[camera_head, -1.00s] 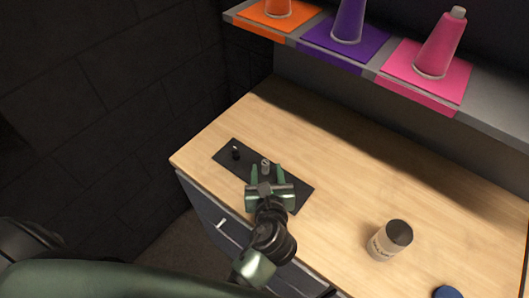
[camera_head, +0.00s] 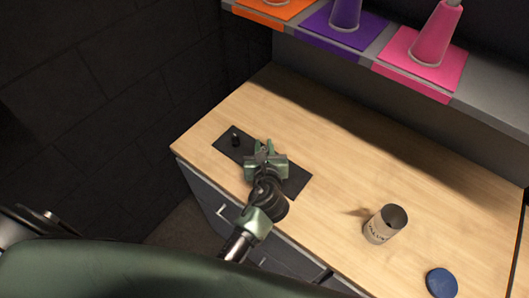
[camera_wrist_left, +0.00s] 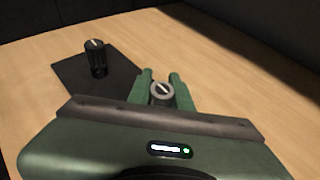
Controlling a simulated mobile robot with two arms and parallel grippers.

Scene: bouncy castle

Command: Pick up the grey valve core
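The grey valve core (camera_wrist_left: 161,90) shows in the left wrist view as a small grey ring-topped piece between the two green fingertips. The fingers of my left gripper (camera_wrist_left: 162,88) flank it closely on both sides and look shut on it. In the head view my left gripper (camera_head: 264,148) is over the black mat (camera_head: 296,184) and hides the core. I cannot tell whether the core is clear of the mat. A black valve core (camera_head: 235,139) with a light top stands upright on the mat's far left; it also shows in the left wrist view (camera_wrist_left: 96,60). My right gripper is not in view.
The wooden tabletop (camera_head: 330,165) has free room around the mat. A labelled can (camera_head: 384,225) stands to the right, and a blue disc (camera_head: 441,282) lies near the front right. A grey shelf at the back holds coloured squares with purple (camera_head: 346,12) and pink (camera_head: 437,32) cones.

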